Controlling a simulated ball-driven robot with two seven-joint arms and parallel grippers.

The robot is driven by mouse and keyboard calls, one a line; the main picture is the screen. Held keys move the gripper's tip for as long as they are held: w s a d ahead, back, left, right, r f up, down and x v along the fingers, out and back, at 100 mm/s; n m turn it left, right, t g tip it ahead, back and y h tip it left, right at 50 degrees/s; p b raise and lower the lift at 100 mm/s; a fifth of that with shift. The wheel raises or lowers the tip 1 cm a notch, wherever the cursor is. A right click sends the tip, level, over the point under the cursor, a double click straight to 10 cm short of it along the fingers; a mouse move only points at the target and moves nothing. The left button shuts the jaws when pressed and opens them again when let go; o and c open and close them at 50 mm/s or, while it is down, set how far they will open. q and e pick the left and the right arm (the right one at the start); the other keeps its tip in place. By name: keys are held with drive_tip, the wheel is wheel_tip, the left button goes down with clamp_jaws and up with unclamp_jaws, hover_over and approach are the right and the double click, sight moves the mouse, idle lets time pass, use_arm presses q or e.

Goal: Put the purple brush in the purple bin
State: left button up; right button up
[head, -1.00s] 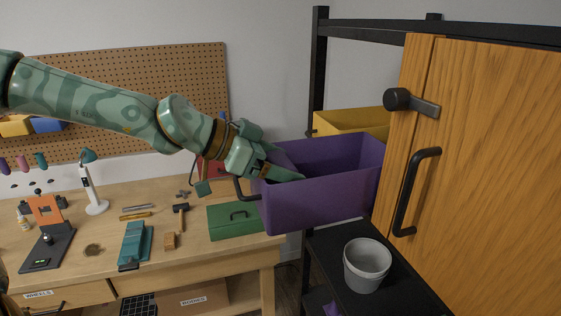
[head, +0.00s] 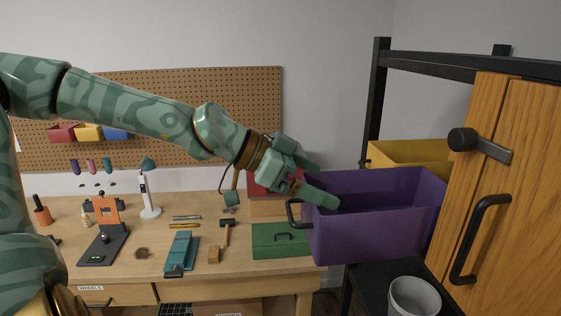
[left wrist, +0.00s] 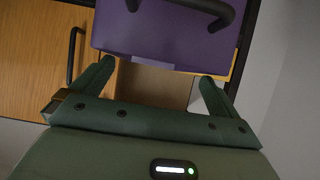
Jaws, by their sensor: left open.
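The purple bin (head: 385,232) sits on a black rack at the right in the head view, with a black handle on its left end. Its side and handle also fill the top of the left wrist view (left wrist: 165,35). My left gripper (head: 327,187) is open at the bin's left end, its fingers overlapping the opening in the picture. In the left wrist view its fingers (left wrist: 156,72) are spread with nothing between them. I cannot make out a purple brush for sure; a small purple item (head: 75,166) hangs on the back wall. The bin's floor is hidden. My right gripper is out of view.
A wooden cabinet door (head: 510,190) with a black handle stands close at the right. A yellow bin (head: 410,153) is behind the purple one. A grey pot (head: 414,298) stands on the black shelf below.

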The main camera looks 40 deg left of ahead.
use_arm(q)
drive_tip(key=v, duration=0.7)
drive_tip(key=shift+s+a, duration=0.2)
drive_tip(key=shift+s, duration=0.05)
drive_tip(key=shift+r, duration=0.1)
idle(0.4)
